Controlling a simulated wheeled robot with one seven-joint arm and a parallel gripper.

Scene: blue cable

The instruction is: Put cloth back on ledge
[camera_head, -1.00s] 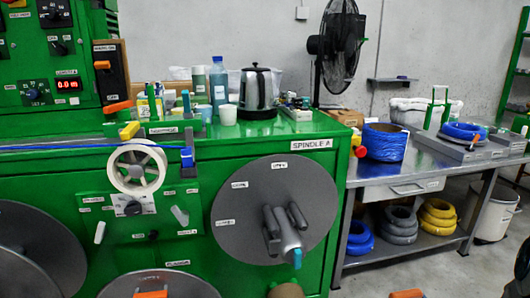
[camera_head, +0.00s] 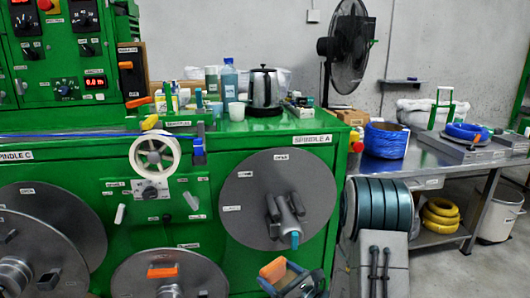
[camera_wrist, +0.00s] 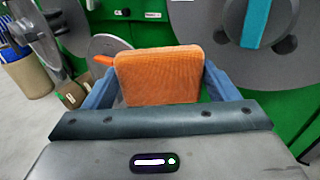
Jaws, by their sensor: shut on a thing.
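An orange ribbed cloth (camera_wrist: 157,76) is pinched between the two blue fingers of my gripper (camera_wrist: 160,90) in the wrist view. In the head view the cloth (camera_head: 273,269) and my gripper (camera_head: 290,279) are at the bottom middle, in front of the green machine and below the Spindle A disc. The cloth is held clear of the machine's top. A narrow ledge (camera_head: 178,124) runs along the machine's front top edge. A small shelf (camera_head: 400,80) is on the back wall. I cannot tell which is the task's ledge.
The Spindle A disc (camera_head: 278,200) with its protruding hub is just above my gripper. A kettle (camera_head: 264,91), bottles and cups stand on the machine top. A white reel (camera_head: 155,155) sits on its front. A metal table (camera_head: 430,170) with blue cable coils is to the right.

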